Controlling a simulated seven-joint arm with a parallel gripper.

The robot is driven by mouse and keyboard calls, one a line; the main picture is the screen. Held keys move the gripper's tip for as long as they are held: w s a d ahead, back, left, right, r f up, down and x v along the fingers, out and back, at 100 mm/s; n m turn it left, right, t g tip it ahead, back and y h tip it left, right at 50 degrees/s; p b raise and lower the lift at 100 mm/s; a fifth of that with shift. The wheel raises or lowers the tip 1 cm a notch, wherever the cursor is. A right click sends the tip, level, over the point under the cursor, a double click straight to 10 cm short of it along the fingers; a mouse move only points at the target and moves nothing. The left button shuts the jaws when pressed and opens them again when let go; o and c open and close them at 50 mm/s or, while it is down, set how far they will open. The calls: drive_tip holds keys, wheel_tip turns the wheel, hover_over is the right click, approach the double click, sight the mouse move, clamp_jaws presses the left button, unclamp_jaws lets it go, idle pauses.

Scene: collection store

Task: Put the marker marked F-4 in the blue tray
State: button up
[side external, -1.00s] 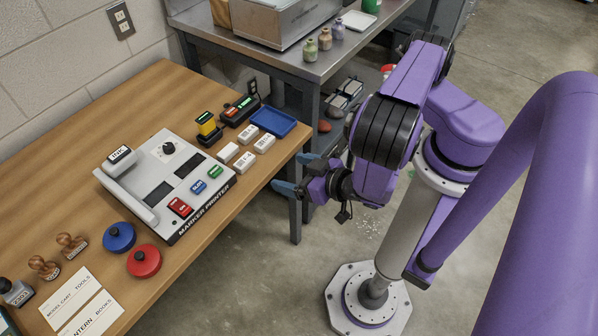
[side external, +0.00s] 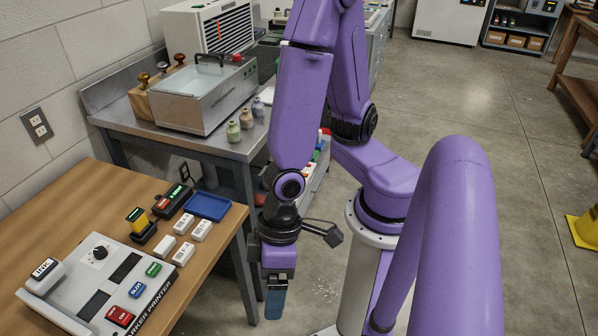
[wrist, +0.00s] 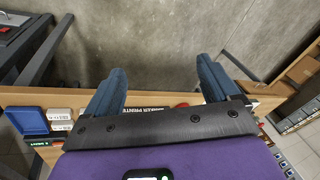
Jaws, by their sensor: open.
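The blue tray (side external: 207,205) lies empty near the table's far right corner; it also shows at the left of the wrist view (wrist: 27,120). Beside it are several white marker blocks, including one near the tray (side external: 201,230), one farther left (side external: 184,223), and one nearest the printer (side external: 183,254). Their dark labels are too small to read, so I cannot tell which is F-4. My gripper (side external: 275,303) points down beyond the table's right edge, apart from the blocks. Its blue fingers (wrist: 161,80) are spread with nothing between them in the wrist view.
The marker printer (side external: 100,275) with coloured buttons fills the near part of the wooden table (side external: 60,215). A yellow-topped block (side external: 138,221) and a dark device (side external: 173,201) stand behind the blocks. A metal bench (side external: 190,138) with bottles stands behind.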

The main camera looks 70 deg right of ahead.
drive_tip(key=d+r+n+h, duration=0.2)
drive_tip(key=d+r+n, duration=0.4)
drive_tip(key=d+r, duration=0.5)
drive_tip(key=d, duration=0.3)
drive_tip(key=shift+w+d+r+n+h, duration=0.3)
drive_tip(key=shift+w+r+h, duration=0.05)
drive_tip(key=shift+r+h, duration=0.05)
drive_tip(key=shift+w+d+r, duration=0.1)
drive_tip(key=shift+d+r, duration=0.1)
drive_tip(key=shift+d, duration=0.35)
drive_tip(key=c, duration=0.5)
drive_tip(key=shift+a, duration=0.1)
drive_tip(key=n, duration=0.6)
hover_over(183, 252)
wheel_tip(183, 252, down, 11)
drive_tip(key=shift+h, duration=0.3)
wheel_tip(183, 252, down, 16)
drive_tip(key=shift+f, duration=0.2)
